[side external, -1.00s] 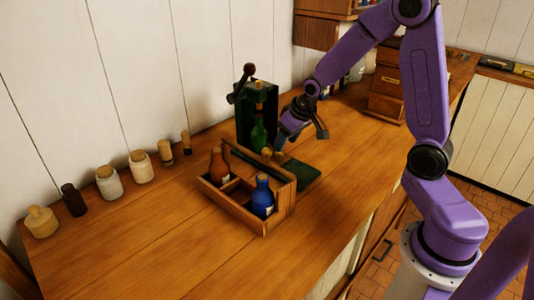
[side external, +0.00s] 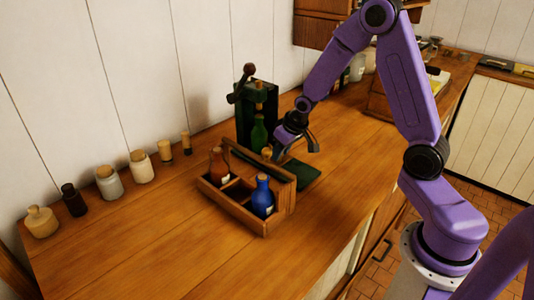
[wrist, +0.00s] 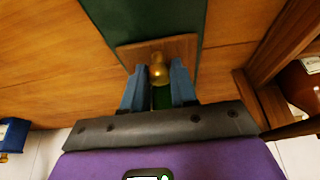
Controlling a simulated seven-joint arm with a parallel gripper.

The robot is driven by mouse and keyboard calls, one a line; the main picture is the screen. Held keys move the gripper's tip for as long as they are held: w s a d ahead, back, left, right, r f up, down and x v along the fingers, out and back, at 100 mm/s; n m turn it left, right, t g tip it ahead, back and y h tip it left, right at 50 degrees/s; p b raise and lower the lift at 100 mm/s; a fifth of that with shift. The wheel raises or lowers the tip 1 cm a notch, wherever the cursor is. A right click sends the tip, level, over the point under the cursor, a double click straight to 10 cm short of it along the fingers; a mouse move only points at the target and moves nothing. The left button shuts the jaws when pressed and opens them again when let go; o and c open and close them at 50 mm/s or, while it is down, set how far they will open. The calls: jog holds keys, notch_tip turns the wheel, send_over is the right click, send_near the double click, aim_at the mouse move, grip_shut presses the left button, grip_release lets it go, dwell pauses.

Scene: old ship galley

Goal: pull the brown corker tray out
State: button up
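The dark green corker (side external: 257,112) stands by the wall with a green bottle (side external: 258,133) in it. In the wrist view, the brown tray (wrist: 187,48) shows as a wooden front with a brass knob (wrist: 158,70), above a green base strip (wrist: 143,15). In the side view the tray is mostly hidden behind the bottle crate and my gripper. My gripper (side external: 293,152) is low in front of the corker. In the wrist view my gripper (wrist: 159,80) has its blue fingers apart, one on each side of the knob. I cannot tell whether they touch it.
A wooden bottle crate (side external: 235,211) with a brown bottle (side external: 219,165) and a blue bottle (side external: 262,197) stands close in front of the corker. Several jars (side external: 108,183) line the wall at left. The counter's right front (side external: 330,190) is clear.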

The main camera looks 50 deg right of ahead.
jog(key=shift+c, duration=1.2)
jog(key=o, duration=1)
jog(key=shift+r, duration=3.5)
